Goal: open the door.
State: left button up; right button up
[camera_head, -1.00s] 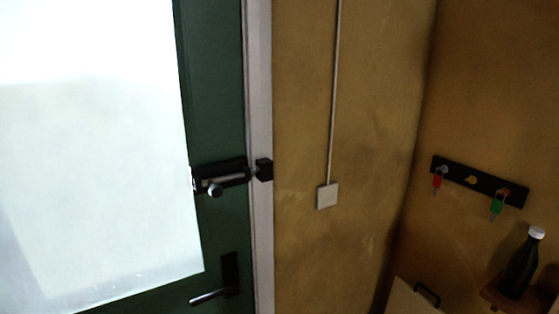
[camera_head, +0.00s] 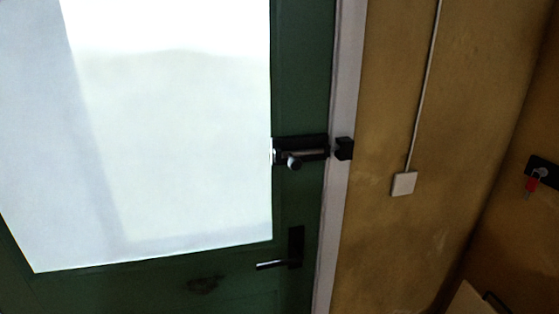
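A green door (camera_head: 302,60) with a large bright glass pane (camera_head: 165,140) fills the left and middle of the head view. It looks closed against its pale frame (camera_head: 340,105). A black sliding bolt (camera_head: 308,149) with a round knob (camera_head: 294,162) is mounted on the door's right side. Its black catch (camera_head: 344,148) sits on the frame; whether the bolt's bar enters the catch is too small to tell. Below the bolt is a lever handle (camera_head: 272,265) on a dark plate (camera_head: 296,246), pointing left. Neither of my grippers is in view.
A yellow-brown wall (camera_head: 400,80) stands right of the frame, with a white switch (camera_head: 403,184) and a cable (camera_head: 424,90). At the far right are a black key rack (camera_head: 545,172) with a red-tagged key (camera_head: 532,185) and a pale board (camera_head: 468,301) low down.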

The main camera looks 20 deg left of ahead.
aim_at(225, 280)
jog(key=u, duration=1.55)
